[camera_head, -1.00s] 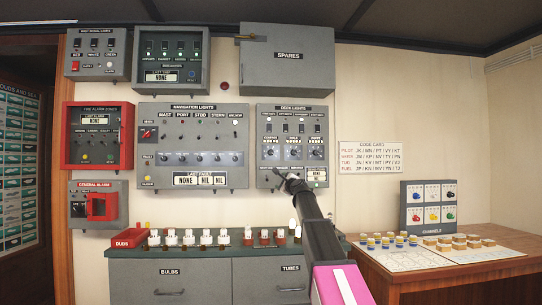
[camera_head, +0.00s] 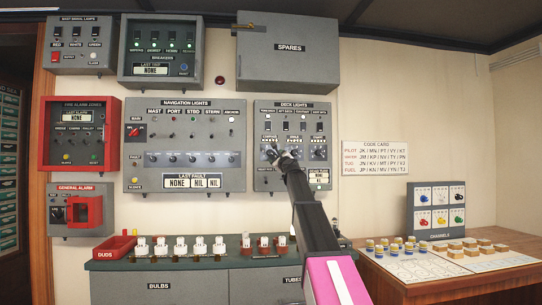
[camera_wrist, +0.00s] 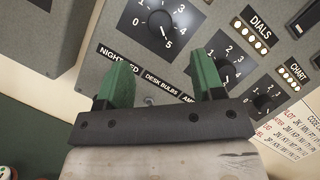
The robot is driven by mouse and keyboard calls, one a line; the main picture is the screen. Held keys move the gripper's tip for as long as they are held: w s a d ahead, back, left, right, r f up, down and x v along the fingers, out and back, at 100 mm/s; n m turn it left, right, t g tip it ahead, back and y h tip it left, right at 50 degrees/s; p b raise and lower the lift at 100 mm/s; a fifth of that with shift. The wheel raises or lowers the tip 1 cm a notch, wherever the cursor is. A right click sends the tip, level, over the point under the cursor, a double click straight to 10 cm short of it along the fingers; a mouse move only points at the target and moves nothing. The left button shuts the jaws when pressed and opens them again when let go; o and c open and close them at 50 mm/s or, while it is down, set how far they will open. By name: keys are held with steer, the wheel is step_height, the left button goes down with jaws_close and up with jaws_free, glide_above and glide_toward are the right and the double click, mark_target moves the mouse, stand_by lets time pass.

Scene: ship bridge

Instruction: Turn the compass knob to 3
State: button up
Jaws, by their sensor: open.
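The compass knob (camera_wrist: 160,22) is a round black dial at the top of the wrist view, the leftmost of a row of three, with white numbers around it. Its name label is outside that view, and I cannot make out its setting. My gripper (camera_wrist: 162,76) has two green fingers, spread apart and empty. The knob shows beyond the gap between them, not touched. In the head view my gripper (camera_head: 276,152) is in front of the deck lights panel (camera_head: 263,182), at its left knob, and partly hides it.
The dials knob (camera_wrist: 222,72) is close beside the right finger, with the chart knob (camera_wrist: 262,103) farther right. The navigation lights panel (camera_head: 185,183) is left of the deck lights panel. A counter (camera_head: 215,264) with several lamps stands below.

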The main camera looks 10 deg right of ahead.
mark_target(271, 153)
steer(key=x, duration=0.8)
steer(key=shift+w, duration=0.4)
steer(key=c, duration=0.9)
